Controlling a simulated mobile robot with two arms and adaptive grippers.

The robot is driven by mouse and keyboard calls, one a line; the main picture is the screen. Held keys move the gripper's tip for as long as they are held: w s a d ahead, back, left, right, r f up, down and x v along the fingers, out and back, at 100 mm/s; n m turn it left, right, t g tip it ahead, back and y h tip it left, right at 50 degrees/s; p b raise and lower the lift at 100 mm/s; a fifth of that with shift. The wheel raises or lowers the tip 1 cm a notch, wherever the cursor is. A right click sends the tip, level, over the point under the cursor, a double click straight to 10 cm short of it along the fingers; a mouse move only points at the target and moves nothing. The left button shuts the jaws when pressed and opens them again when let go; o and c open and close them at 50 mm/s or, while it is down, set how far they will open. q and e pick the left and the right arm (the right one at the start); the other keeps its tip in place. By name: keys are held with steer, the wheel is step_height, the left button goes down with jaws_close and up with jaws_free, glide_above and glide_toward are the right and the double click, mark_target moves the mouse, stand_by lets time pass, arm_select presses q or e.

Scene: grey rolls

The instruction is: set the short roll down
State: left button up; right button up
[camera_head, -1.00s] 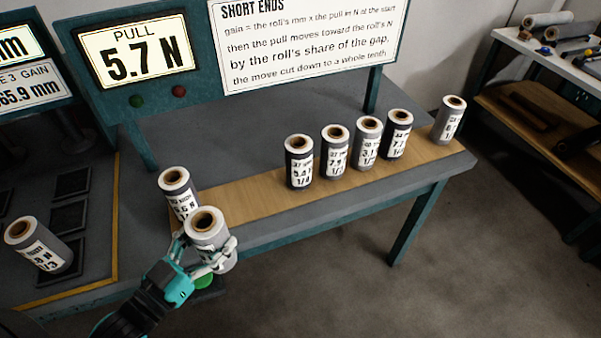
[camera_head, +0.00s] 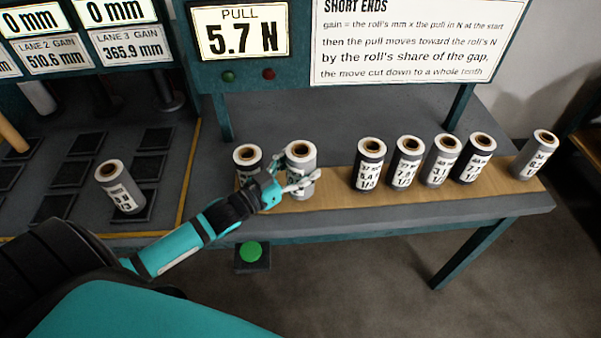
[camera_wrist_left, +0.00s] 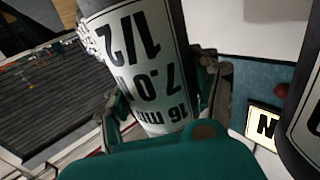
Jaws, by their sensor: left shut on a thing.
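The short roll, grey with a white label and a brown core (camera_head: 301,160), is upright in my left gripper (camera_head: 300,184). The gripper's fingers are shut around its lower half. In the left wrist view the roll (camera_wrist_left: 140,60) fills the space between the fingers, its label upside down, reading 7.0 N and 1/2. The roll is at the wooden strip (camera_head: 333,190) on the table, just right of a dark roll (camera_head: 247,156). I cannot tell if its base touches the strip. My right gripper is not in view.
Several rolls (camera_head: 407,160) stand along the strip to the right, with a bare gap before them. Another roll (camera_head: 119,187) stands among dark pads at left. A green button (camera_head: 251,252) is below the table's front edge. Display boards (camera_head: 243,30) rise behind.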

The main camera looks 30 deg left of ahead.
mark_target(295, 180)
arm_select(q)
step_height(295, 180, down, 2)
steer(key=shift+f, duration=0.4)
steer(key=shift+d, duration=0.1)
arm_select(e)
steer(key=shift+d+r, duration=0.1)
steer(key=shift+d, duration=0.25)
arm_select(q)
steer(key=shift+s, duration=0.1)
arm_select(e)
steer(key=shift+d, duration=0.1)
arm_select(q)
steer(key=o, duration=1)
steer(key=shift+f, duration=0.15)
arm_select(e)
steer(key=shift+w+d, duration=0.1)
arm_select(q)
steer(key=shift+s, duration=0.1)
steer(key=b+v, duration=0.1)
steer(key=v, duration=0.9)
steer(key=shift+s, duration=0.25)
steer(key=shift+s+a, duration=0.4)
steer(key=shift+s, duration=0.2)
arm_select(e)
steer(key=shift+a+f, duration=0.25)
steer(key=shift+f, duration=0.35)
